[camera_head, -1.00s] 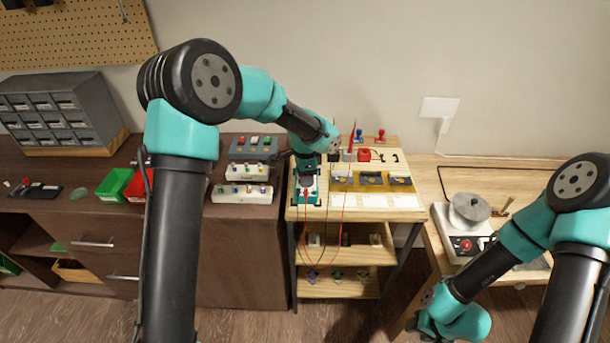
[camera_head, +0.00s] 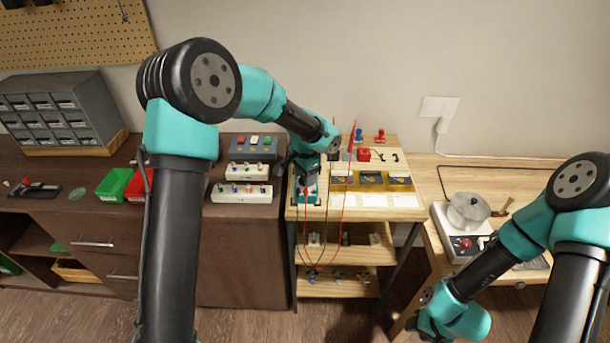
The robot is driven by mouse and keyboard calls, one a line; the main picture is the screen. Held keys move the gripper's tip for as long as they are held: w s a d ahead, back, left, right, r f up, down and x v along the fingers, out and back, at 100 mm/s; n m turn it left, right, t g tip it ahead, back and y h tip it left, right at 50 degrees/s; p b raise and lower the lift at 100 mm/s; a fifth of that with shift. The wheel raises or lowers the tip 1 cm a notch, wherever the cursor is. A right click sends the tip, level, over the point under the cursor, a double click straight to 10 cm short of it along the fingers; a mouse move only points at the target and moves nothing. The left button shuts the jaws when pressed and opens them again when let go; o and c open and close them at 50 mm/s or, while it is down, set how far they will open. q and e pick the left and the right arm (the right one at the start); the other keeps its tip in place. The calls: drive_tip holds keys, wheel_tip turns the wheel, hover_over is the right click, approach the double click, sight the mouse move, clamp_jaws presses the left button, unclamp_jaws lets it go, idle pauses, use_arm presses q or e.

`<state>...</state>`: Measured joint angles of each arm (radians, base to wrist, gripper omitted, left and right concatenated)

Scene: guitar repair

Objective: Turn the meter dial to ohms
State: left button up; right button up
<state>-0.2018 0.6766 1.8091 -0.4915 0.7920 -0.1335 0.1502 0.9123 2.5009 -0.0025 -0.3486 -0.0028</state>
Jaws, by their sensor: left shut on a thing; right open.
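The meter (camera_head: 306,196) is a small teal and white device near the front left corner of the light wooden stand, with red and dark leads hanging from it. My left gripper (camera_head: 305,178) reaches down onto the meter from above and is shut at its dial. The gripper hides the dial, so its setting cannot be read. My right arm is at the lower right, over the space in front of the right bench, and its fingertips are out of view.
The stand top (camera_head: 375,213) also holds labelled trays (camera_head: 371,179), a red block (camera_head: 364,154) and red and blue tools behind. Switch boxes (camera_head: 242,193) sit on the dark cabinet to the left. A winder-like machine (camera_head: 465,225) stands on the right bench.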

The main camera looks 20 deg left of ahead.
use_arm(q)
drive_tip(key=o, duration=0.6)
drive_tip(key=shift+o, duration=0.2)
drive_tip(key=shift+m, duration=0.3)
